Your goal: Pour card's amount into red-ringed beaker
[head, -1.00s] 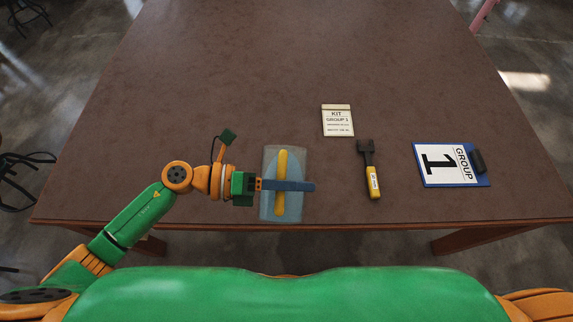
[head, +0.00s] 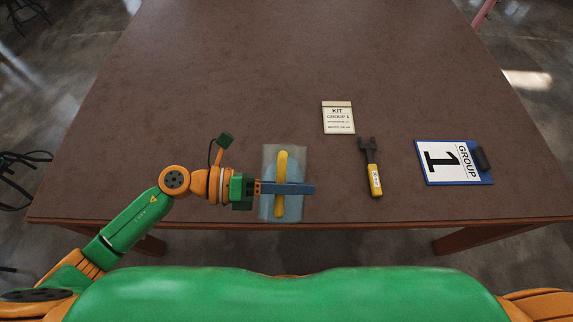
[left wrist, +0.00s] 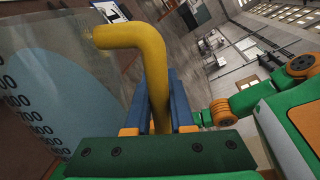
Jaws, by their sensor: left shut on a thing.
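A clear jug (head: 269,160) with blue liquid in it and a yellow handle (head: 282,165) is at the table's near edge, left of centre. My left gripper (head: 300,189) is shut on the yellow handle. A cream card (head: 338,118) reads KIT GROUP 1, with smaller lines too blurred to read. No red-ringed beaker shows, and my right gripper is out of view.
A dark forked tool with a yellow handle (head: 373,182) lies right of the jug. A blue clipboard (head: 488,179) marked GROUP 1 lies farther right. The brown table (head: 250,60) is bare behind them.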

